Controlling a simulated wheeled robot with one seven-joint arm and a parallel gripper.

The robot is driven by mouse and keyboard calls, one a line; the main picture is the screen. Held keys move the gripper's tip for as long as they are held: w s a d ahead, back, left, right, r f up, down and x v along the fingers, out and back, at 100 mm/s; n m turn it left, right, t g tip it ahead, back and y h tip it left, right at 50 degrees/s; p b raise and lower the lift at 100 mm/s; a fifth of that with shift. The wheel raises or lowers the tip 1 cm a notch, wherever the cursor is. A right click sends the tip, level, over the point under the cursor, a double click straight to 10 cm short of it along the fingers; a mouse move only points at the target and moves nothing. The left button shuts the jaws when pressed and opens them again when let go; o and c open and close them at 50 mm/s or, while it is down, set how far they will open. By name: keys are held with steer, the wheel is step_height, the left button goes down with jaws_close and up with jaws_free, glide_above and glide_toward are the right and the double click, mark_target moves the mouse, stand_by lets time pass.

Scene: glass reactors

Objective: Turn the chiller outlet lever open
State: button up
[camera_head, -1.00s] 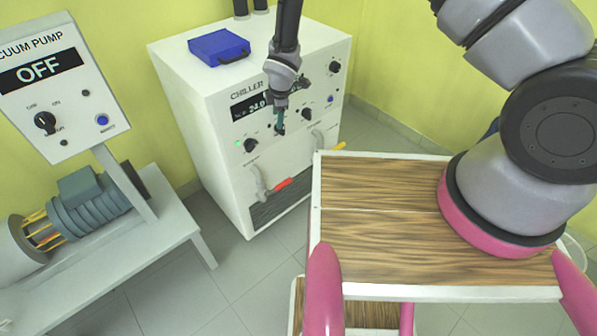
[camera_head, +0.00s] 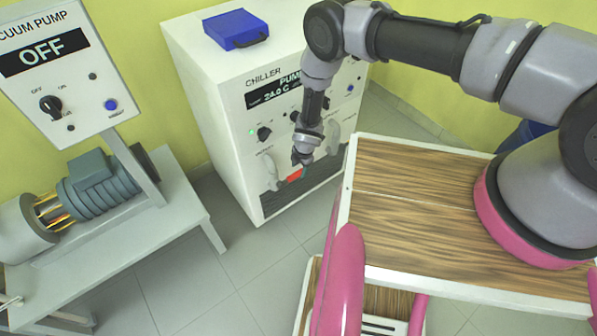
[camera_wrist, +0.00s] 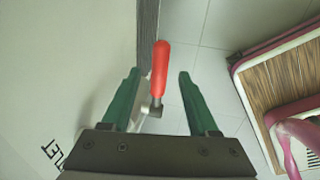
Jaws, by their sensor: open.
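The chiller (camera_head: 222,120) is a white cabinet with a lit display. A lever with a red handle (camera_head: 295,175) sits low on its front, on a pale valve body (camera_head: 271,172). In the wrist view the red handle (camera_wrist: 160,70) lies between the two green fingers, with a visible gap on each side. My gripper (camera_wrist: 157,78) is open around it and does not hold it. In the head view my gripper (camera_head: 301,160) is at the handle, partly covering it. Part of a printed label ending in "ET" shows beside it in the wrist view.
A second pale valve body (camera_head: 334,138) is to the right on the chiller front. A wooden-topped cart (camera_head: 410,215) stands close on the right. A vacuum pump panel (camera_head: 55,60) reading OFF and a grey bench (camera_head: 150,220) are on the left. Open floor lies between.

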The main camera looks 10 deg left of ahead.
mark_target(298, 173)
steer(key=shift+w+a+f, duration=0.1)
steer(key=shift+a+f, duration=0.05)
steer(key=shift+f, duration=0.65)
steer(key=shift+w+a+f, duration=0.1)
steer(key=shift+f, duration=0.65)
steer(key=shift+c, duration=0.3)
jaws_close()
